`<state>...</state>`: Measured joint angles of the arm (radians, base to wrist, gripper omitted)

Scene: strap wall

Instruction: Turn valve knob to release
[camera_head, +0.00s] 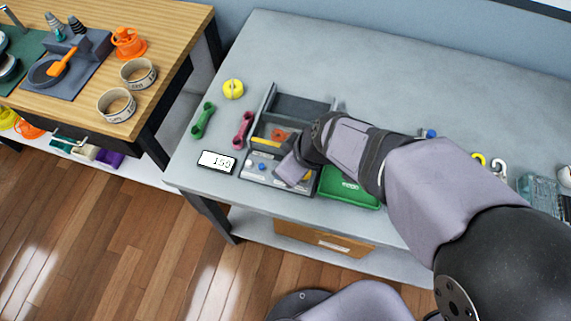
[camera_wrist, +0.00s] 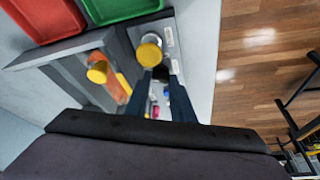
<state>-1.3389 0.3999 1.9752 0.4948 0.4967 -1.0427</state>
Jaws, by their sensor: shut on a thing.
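In the wrist view my gripper's two dark fingers (camera_wrist: 158,80) reach to a round yellow-topped knob (camera_wrist: 149,50), which looks like the valve knob. They are shut on it; the exact contact is partly hidden. The orange part with a yellow cylinder (camera_wrist: 98,72) stands beside the fingers.
A green tray (camera_head: 350,189) lies right of the panel under my arm; a red tray (camera_wrist: 45,18) also shows in the wrist view. A display reading 150 (camera_head: 216,161), a green wrench-like piece (camera_head: 203,121), a pink one (camera_head: 243,130) and a yellow ring (camera_head: 233,89) lie left.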

